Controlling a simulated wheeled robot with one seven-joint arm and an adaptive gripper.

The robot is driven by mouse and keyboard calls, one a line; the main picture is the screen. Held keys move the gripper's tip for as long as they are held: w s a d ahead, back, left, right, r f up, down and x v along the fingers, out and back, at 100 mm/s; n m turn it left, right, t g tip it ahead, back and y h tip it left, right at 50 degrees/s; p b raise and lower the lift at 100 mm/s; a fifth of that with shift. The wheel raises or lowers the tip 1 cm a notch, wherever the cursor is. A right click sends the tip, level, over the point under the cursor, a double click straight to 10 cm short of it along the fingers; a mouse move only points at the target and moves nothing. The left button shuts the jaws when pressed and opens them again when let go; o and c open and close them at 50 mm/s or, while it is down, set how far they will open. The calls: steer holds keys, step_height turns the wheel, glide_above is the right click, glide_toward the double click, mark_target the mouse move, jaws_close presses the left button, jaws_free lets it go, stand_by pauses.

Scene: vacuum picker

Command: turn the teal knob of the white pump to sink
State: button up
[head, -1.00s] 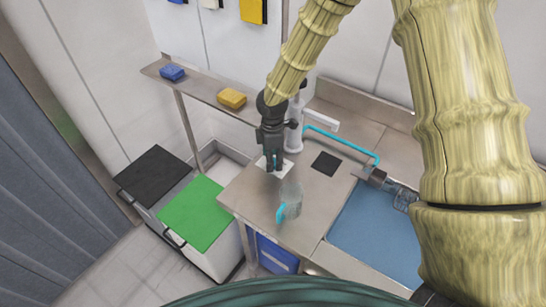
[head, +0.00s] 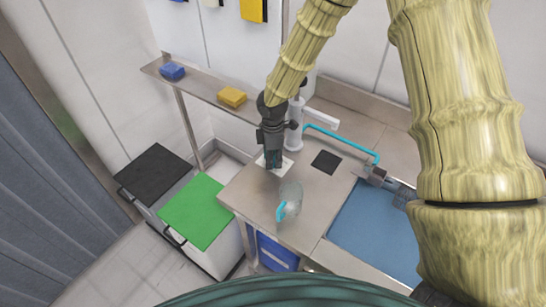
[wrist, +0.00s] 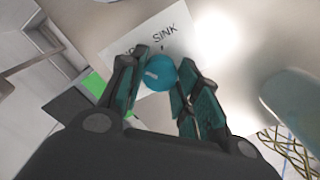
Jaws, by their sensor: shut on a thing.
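The teal knob (wrist: 163,72) sits between the two fingers of my gripper (wrist: 158,88) in the wrist view, over a white label card (wrist: 180,40). The card reads SINK above the knob; another word to its left is partly hidden by a finger. A short white mark shows on the knob's left part. In the head view my gripper (head: 273,160) is low over the card (head: 284,167) and hides the knob. The white pump (head: 294,135) stands upright just behind my gripper, with its spout to the right.
A clear jug (head: 290,194) with a teal handle stands in front of the card. A teal hose (head: 345,140) runs from the pump toward the blue sink (head: 375,230). A black square (head: 326,162) lies on the counter. Green (head: 197,210) and black (head: 154,172) bin lids are at left.

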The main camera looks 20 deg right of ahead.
steer(key=shift+m, duration=0.3)
steer(key=m, duration=0.3)
steer(key=shift+w+b, duration=0.1)
steer(key=shift+b, duration=0.3)
steer(key=m, duration=0.3)
steer(key=shift+m+b, duration=0.3)
steer(key=shift+m, duration=0.1)
steer(key=m, duration=0.6)
steer(key=shift+w+r, duration=0.1)
steer(key=shift+m, duration=0.3)
steer(key=o, duration=0.9)
steer(key=shift+o, duration=0.5)
